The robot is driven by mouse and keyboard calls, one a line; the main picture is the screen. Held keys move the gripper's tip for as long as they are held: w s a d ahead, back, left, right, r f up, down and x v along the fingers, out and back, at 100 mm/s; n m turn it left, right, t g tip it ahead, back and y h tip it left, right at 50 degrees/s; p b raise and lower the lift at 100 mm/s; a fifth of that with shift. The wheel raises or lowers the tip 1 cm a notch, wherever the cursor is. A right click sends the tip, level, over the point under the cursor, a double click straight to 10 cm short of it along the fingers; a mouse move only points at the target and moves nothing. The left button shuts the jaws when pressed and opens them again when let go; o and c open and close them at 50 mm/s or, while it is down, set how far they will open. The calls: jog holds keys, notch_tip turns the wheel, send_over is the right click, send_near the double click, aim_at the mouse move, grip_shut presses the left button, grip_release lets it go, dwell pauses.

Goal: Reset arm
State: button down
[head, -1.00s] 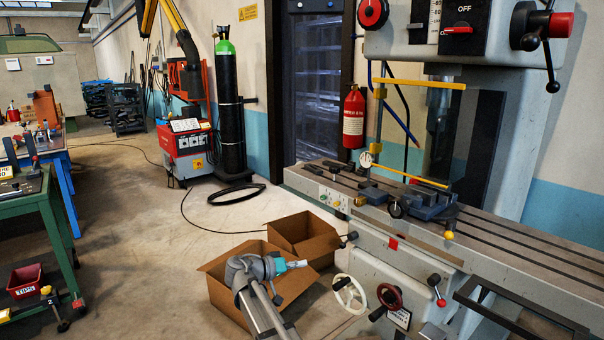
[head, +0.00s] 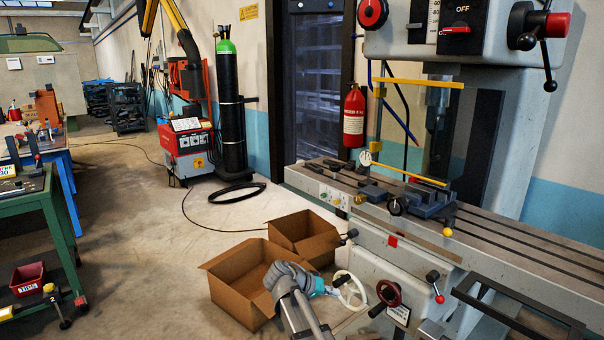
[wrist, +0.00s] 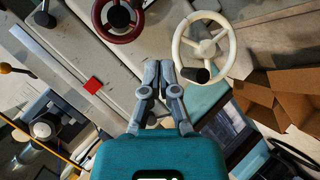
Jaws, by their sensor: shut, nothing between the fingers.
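My gripper (wrist: 159,75) is shut and empty in the wrist view, with its two grey fingers together. Past the fingertips in that view are the milling machine's white handwheel (wrist: 203,47) and dark red handwheel (wrist: 118,20). In the head view my arm comes up from the bottom, in front of the right side of an open cardboard box (head: 236,284). Its wrist is beside the white handwheel (head: 350,291), and the fingers are too small and partly hidden to make out there. I cannot tell whether they touch the wheel.
A second open cardboard box (head: 303,236) stands behind the first. The milling machine (head: 520,260) fills the right side, with its red-handled lever (head: 437,290) sticking out. A green workbench (head: 50,210) stands at the left. The floor between bench and boxes is clear, apart from a cable.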

jog(key=s+d+f+n+g+y, duration=0.1)
jog(key=s+d+f+y, duration=0.25)
jog(key=s, duration=0.25)
jog(key=s+d+f+g+y, duration=0.2)
jog(key=s+y, duration=0.2)
jog(key=s, duration=0.2)
jog(key=s+d+f+n+g+y, duration=0.1)
jog(key=s+d+f+y, duration=0.2)
jog(key=s, duration=0.3)
notch_tip(320, 180, up, 25)
jog(key=p, duration=2.5)
jog(key=shift+a, duration=0.2)
